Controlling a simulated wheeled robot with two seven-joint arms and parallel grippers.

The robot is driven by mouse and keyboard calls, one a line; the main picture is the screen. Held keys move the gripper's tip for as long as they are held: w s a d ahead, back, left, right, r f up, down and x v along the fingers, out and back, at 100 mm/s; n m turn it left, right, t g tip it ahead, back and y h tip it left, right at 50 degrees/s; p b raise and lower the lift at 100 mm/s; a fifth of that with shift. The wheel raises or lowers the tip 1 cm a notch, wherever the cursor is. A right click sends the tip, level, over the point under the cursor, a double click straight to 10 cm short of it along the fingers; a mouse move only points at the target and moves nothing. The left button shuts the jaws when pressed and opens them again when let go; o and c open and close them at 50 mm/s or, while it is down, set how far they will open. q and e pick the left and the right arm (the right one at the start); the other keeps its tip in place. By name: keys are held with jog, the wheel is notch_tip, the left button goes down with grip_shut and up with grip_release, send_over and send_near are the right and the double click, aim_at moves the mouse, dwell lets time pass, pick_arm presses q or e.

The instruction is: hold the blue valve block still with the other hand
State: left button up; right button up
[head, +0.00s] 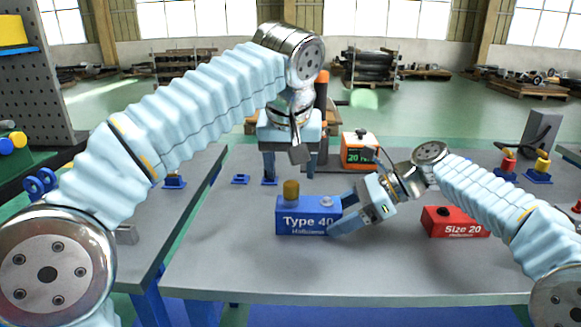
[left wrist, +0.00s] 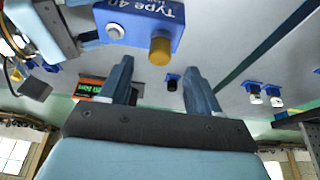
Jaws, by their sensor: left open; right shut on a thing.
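The blue valve block (head: 305,222), marked "Type 40", lies on the grey table. A yellow-brown cylinder (head: 291,190) stands up at its left end and a pale round knob (head: 327,202) is at its right. My right gripper (head: 341,213) is shut on the block's right end. My left gripper (head: 290,172) is open and empty, pointing down above the table behind the block, apart from it. In the left wrist view the block (left wrist: 145,20) and its cylinder (left wrist: 160,47) appear at the top, beyond the open left fingers (left wrist: 158,78).
A red "Size 20" block (head: 455,224) sits right of my right gripper. An orange device with a display (head: 360,150) stands behind. The front of the table (head: 300,270) is clear.

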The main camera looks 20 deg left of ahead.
pick_arm(q)
jog(key=v, duration=0.7)
jog(key=n+g+h, duration=0.1)
jog(key=n+h, duration=0.4)
jog(key=n, duration=1.8)
send_near(290, 184)
jog(key=shift+m, duration=0.3)
jog(key=x, duration=1)
jog(key=shift+w+f, duration=0.1)
